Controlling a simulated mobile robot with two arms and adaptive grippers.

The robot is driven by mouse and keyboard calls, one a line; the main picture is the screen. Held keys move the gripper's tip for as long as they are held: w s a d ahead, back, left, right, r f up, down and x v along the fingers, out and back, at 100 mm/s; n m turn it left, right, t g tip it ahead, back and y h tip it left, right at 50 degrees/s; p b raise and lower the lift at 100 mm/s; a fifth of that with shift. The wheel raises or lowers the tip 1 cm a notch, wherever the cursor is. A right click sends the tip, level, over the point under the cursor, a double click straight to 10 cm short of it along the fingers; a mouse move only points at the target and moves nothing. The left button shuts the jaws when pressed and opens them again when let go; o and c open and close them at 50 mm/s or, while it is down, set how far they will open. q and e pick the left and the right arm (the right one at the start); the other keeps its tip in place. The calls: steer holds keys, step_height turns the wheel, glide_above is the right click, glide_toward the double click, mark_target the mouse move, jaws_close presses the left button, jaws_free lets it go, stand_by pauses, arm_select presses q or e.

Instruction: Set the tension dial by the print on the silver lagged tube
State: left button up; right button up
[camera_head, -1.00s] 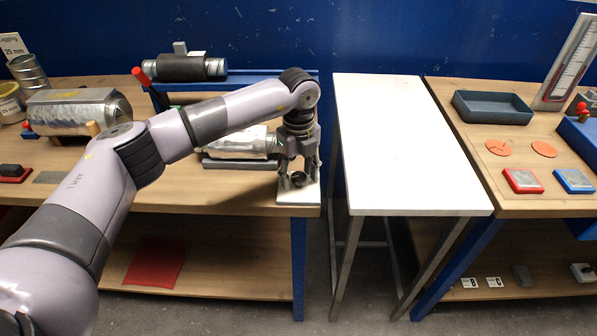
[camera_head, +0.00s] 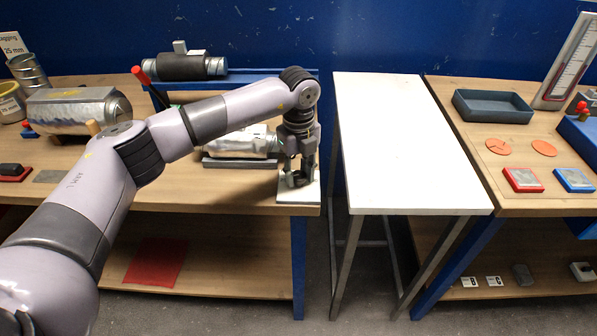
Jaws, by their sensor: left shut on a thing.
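The tension dial, a dark knob (camera_head: 298,181), stands on a pale plate (camera_head: 300,197) at the right front corner of the left bench. My left gripper (camera_head: 299,182) points down over it and is shut on the knob, its fingers hiding most of it. A silver lagged tube (camera_head: 236,141) lies in a grey cradle just left of the gripper; its print is too small to read. A second, larger silver wrapped tube (camera_head: 75,110) lies further left on the same bench. My right gripper is out of view.
A dark-wrapped tube (camera_head: 185,67) rests on the blue rack at the back, near a red handle (camera_head: 140,76). The white table (camera_head: 390,140) in the middle is bare. The right bench holds a grey tray (camera_head: 492,107), orange discs, and red and blue blocks.

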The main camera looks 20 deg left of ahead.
arm_select(q)
steer(key=m+b, duration=0.1)
steer(key=m, duration=0.1)
steer(key=shift+f+m+b, duration=0.1)
steer(key=shift+m+b, duration=0.2)
steer(key=shift+b, duration=0.05)
steer(key=m+b, duration=0.1)
steer(key=m, duration=0.2)
steer(key=shift+m+b, duration=0.3)
steer(key=shift+b, duration=0.05)
steer(key=m+b, duration=0.2)
steer(key=m, duration=0.4)
steer(key=m+b, duration=0.1)
steer(key=m, duration=0.4)
steer(key=shift+b, duration=0.3)
steer(key=shift+d+m+b, duration=0.1)
steer(key=shift+m+b, duration=0.3)
steer(key=shift+m, duration=1.8)
steer(key=o, duration=1.1)
